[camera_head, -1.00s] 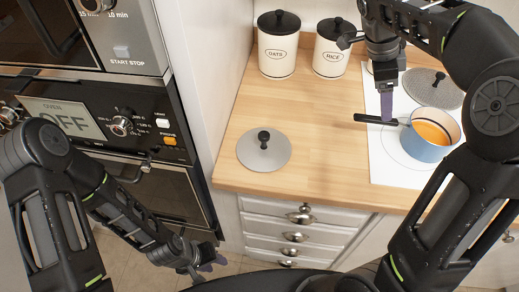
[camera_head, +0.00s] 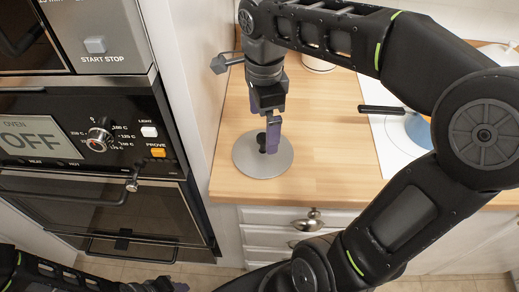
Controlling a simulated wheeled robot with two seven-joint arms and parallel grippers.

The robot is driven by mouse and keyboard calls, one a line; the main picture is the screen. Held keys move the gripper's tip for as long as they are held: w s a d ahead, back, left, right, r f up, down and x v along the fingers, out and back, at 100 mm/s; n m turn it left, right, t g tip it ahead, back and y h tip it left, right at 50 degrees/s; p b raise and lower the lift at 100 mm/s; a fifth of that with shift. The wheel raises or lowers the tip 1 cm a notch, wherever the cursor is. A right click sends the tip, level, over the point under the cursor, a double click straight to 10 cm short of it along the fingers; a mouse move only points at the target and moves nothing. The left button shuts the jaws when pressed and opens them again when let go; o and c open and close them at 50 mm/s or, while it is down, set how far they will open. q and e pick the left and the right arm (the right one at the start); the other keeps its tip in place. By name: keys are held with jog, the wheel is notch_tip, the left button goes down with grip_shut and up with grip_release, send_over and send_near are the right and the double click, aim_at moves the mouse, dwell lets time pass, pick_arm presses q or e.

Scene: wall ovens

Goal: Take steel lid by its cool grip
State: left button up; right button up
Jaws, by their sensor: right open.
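The steel lid (camera_head: 248,164) lies flat on the wooden counter, a round grey disc with a black knob (camera_head: 261,140) standing at its middle. My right gripper (camera_head: 269,138) points down right over the lid. It is open, and its purple fingers partly cover the knob. I cannot tell whether the fingers are around the knob or just beside it, or whether they touch it. My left gripper (camera_head: 168,286) shows only in part at the bottom edge, low and well away from the lid; its jaws are not clear.
The wooden counter (camera_head: 325,150) is clear right of the lid. A blue pot (camera_head: 416,130) with a black handle (camera_head: 381,109) stands on the white cooktop (camera_head: 390,150), mostly behind my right arm. The wall oven (camera_head: 75,140) and a cabinet side panel border the left.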

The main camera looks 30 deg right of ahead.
aim_at(264, 137)
jog(key=shift+f, duration=1.15)
jog(key=shift+w+d+f+p, duration=0.1)
jog(key=shift+f+p, duration=0.4)
jog(key=shift+f, duration=2.1)
jog(key=shift+f, duration=0.1)
grip_shut()
